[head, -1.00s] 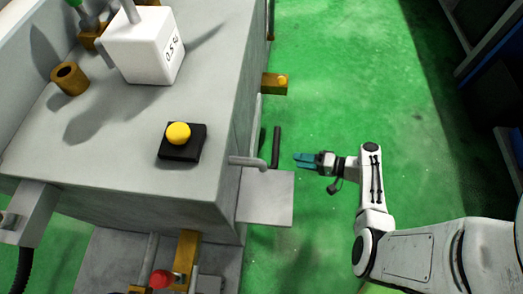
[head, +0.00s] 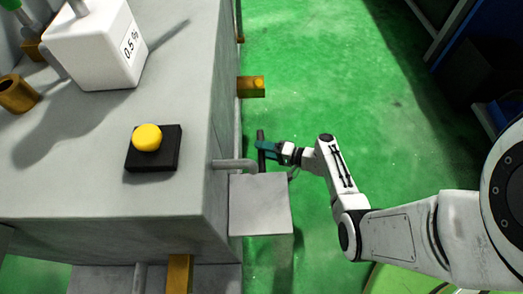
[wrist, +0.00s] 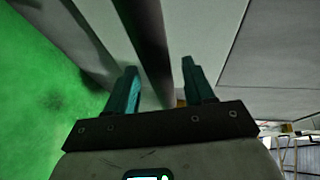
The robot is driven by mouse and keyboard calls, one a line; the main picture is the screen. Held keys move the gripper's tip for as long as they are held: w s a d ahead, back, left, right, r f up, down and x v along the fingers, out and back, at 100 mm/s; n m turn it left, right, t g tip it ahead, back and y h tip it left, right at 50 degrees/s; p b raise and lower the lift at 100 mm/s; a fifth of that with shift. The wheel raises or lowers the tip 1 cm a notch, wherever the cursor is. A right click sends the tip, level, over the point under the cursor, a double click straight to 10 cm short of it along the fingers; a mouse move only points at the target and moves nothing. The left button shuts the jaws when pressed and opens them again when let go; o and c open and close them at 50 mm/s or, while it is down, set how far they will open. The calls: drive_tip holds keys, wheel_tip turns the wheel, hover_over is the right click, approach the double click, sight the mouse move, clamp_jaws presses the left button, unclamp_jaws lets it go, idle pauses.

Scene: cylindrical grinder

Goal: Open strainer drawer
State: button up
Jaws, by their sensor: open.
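A grey box-shaped part (head: 260,207), which looks like the strainer drawer, juts from the right side of the machine below a bent pipe. A dark upright bar (head: 261,135), which looks like its handle, stands at its far side. My gripper (head: 262,149) has teal fingers and is at this bar in the head view. In the wrist view the dark bar (wrist: 149,40) runs between the two open fingers (wrist: 157,82). I cannot tell whether either finger touches it. The fingers hide part of the bar in the head view.
The bent grey pipe (head: 235,164) sticks out just above the box. A brass block (head: 251,87) juts from the machine farther back. A yellow button (head: 147,138) and a white container (head: 95,45) are on top. Green floor (head: 340,90) is clear to the right.

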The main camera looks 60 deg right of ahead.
drive_tip(key=shift+w+a+f, duration=0.1)
drive_tip(key=shift+w+a, duration=0.05)
drive_tip(key=shift+w, duration=0.35)
clamp_jaws()
idle(0.3)
